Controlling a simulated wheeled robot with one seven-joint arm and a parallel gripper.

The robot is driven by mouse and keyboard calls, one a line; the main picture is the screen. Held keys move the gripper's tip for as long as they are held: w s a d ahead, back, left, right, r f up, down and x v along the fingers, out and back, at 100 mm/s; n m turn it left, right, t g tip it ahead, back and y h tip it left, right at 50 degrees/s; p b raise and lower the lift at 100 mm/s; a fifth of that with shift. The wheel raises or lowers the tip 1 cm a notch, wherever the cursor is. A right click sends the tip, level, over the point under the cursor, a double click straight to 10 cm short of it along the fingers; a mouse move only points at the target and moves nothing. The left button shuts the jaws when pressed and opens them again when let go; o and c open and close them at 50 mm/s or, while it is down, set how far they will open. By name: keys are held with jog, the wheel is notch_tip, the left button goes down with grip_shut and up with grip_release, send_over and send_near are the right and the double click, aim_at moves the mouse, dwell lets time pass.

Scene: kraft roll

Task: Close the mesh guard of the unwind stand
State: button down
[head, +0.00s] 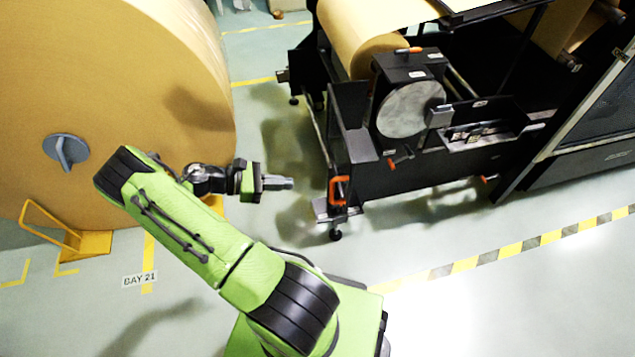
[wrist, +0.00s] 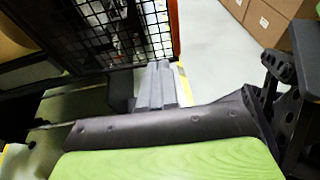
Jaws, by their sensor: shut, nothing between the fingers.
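The unwind stand (head: 440,183) is a black machine at the right of the head view, with a kraft roll (head: 345,30) on it. The mesh guard seems to be the narrow frame (head: 318,135) on its left side, seen almost edge-on and swung out. An orange handle (head: 338,190) is at its near end. In the wrist view the black mesh guard (wrist: 128,38) shows its grid, with an orange strip (wrist: 174,28) along its right edge. My gripper (head: 288,183) is shut and empty, left of the handle and apart from it. Its fingers (wrist: 156,78) also show in the wrist view.
A huge kraft roll (head: 110,80) stands at the left behind my arm, with a yellow chock (head: 75,238) at its foot. A yellow-and-grey striped line (head: 500,252) crosses the floor at right. Clear floor lies in front of the stand. Cardboard boxes (wrist: 262,18) show in the wrist view.

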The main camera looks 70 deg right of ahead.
aim_at(344, 183)
jog(key=x, duration=0.4)
jog(key=b+x, duration=0.1)
jog(key=x, duration=0.3)
jog(key=b+x, duration=0.1)
jog(key=x, duration=0.4)
jog(key=shift+s+r, duration=0.1)
jog(key=shift+r, duration=0.3)
jog(key=shift+s+d, duration=0.15)
jog(key=shift+s, duration=0.1)
